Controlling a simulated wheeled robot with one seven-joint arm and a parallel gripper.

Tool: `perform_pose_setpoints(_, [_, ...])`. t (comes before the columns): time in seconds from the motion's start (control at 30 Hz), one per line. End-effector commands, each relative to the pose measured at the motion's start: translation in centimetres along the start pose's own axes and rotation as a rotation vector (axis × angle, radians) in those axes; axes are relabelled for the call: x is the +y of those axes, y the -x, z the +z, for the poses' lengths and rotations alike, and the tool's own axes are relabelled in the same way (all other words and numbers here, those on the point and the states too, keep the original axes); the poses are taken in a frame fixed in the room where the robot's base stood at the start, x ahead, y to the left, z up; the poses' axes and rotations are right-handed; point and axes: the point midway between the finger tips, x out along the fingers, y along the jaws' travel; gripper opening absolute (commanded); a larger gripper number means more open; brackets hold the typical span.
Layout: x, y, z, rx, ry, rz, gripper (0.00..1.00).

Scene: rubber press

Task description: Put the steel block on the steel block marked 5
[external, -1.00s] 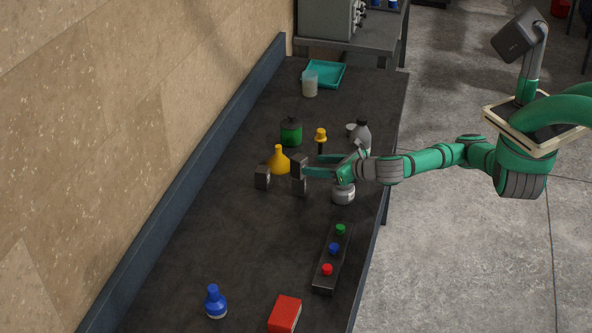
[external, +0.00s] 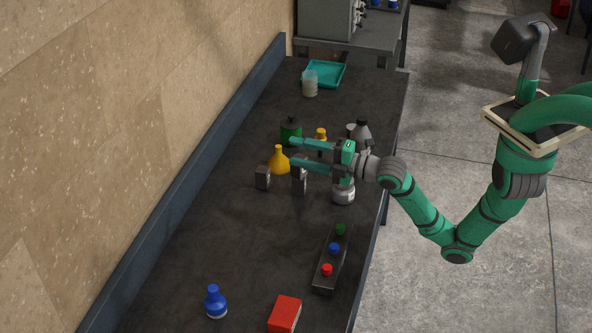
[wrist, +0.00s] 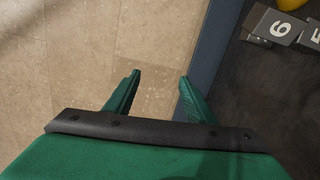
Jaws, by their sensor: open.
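A dark steel block marked 6 (wrist: 280,28) shows at the upper right of the wrist view. Beside it a block marked 5 (wrist: 315,36) is cut by the frame's edge. The external view shows two dark block shapes, one at left (external: 262,178) and one at right (external: 300,183). A finger of my gripper (external: 291,151) partly covers the top of the right one, so I cannot tell whether another block lies on it. My gripper is open above the table, its fingers spread. The wrist view shows nothing between its fingers (wrist: 158,88).
A yellow flask (external: 279,163), a green jar (external: 291,130) and a grey bottle (external: 362,133) stand close by. A button box (external: 325,284), red box (external: 285,314) and blue bottle (external: 214,303) are nearer. The table's middle left is clear.

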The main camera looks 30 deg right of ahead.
Motion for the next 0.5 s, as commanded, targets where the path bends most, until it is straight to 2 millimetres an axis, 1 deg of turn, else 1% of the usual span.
perform_pose_setpoints(0.03, [-0.1, 0.3, 0.3, -0.013, -0.092, 0.02, 0.5])
perform_pose_setpoints(0.17, [-0.4, 1.3, 1.6, -0.052, -0.316, 0.078, 0.5])
perform_pose_setpoints(0.27, [-1.2, 2.3, 2.8, -0.088, -0.479, 0.116, 0.5])
perform_pose_setpoints(0.37, [-2.6, 3.6, 3.9, -0.129, -0.635, 0.151, 0.5])
perform_pose_setpoints(0.5, [-5.2, 5.8, 5.5, -0.195, -0.835, 0.197, 0.5])
